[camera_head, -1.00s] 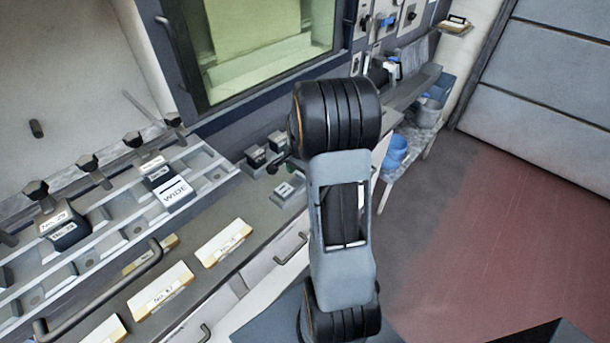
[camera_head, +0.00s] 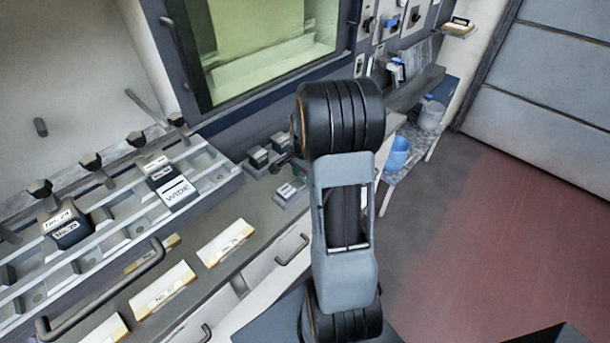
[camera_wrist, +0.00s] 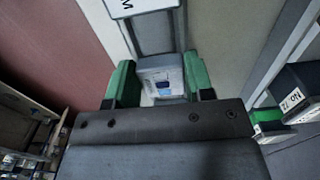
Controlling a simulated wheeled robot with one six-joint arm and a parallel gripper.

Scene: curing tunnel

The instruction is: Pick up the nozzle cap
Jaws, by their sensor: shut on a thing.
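In the wrist view my gripper (camera_wrist: 160,82) has its two green fingers on either side of a small grey block (camera_wrist: 163,72) with a dark blue mark, and it is shut on it. This block appears to be the nozzle cap; its lower part is hidden behind the gripper body. In the head view my arm stands upright in the middle, and the gripper and the held cap are not visible there.
Black blocks, one marked WIDE (camera_head: 178,193) and one No. 29 (camera_head: 67,227), sit on the rail rack at left. Small dark parts (camera_head: 260,156) stand on the counter beside my arm.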

